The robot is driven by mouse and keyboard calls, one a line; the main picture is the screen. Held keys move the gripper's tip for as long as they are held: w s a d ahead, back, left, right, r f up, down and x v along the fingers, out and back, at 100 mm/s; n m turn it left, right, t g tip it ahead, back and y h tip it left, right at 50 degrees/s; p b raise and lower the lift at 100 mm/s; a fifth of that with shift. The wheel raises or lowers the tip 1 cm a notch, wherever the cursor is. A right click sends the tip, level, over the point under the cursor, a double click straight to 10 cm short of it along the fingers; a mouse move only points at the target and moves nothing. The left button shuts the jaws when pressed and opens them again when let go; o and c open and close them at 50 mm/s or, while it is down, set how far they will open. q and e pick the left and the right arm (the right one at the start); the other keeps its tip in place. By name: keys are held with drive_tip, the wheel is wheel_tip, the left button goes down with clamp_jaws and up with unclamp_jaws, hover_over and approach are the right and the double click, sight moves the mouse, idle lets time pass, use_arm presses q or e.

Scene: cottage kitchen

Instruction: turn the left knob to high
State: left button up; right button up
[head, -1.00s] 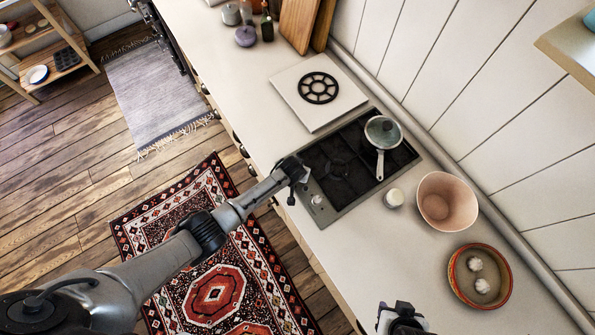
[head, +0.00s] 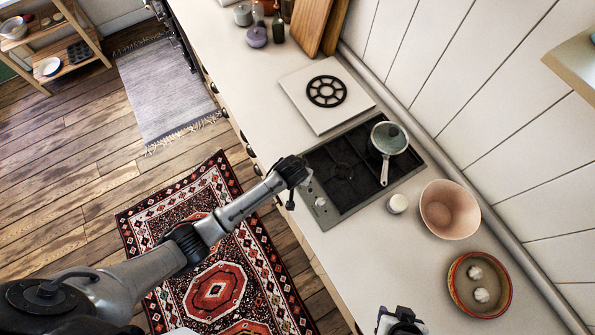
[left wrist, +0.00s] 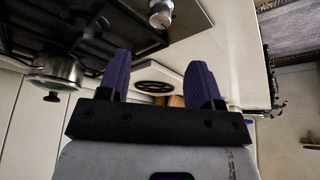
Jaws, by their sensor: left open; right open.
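The black hob (head: 350,170) is set in the white counter. A pale knob (head: 320,202) shows on its front-left edge; any knob farther along that edge is covered by my left gripper (head: 295,178). That gripper hangs at the edge, beside the knob and apart from it. In the left wrist view its two purple fingers (left wrist: 160,78) are spread with nothing between them. A silver knob (left wrist: 160,12) shows at the top of that view, beyond the fingers; which knob it is, I cannot tell. My right gripper (head: 400,322) is partly in view at the bottom, away from the hob.
A lidded pan (head: 389,137) stands on the hob's far right. A white board with a black trivet (head: 326,91) lies behind. A small white jar (head: 397,203), a pink bowl (head: 450,209) and a red-rimmed bowl (head: 457,297) stand to the right. Counter in front of these is clear.

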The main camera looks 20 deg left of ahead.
use_arm(q)
drive_tip(key=v, duration=0.3)
drive_tip(key=shift+s+r, duration=0.1)
drive_tip(key=shift+r, duration=0.2)
idle(0.4)
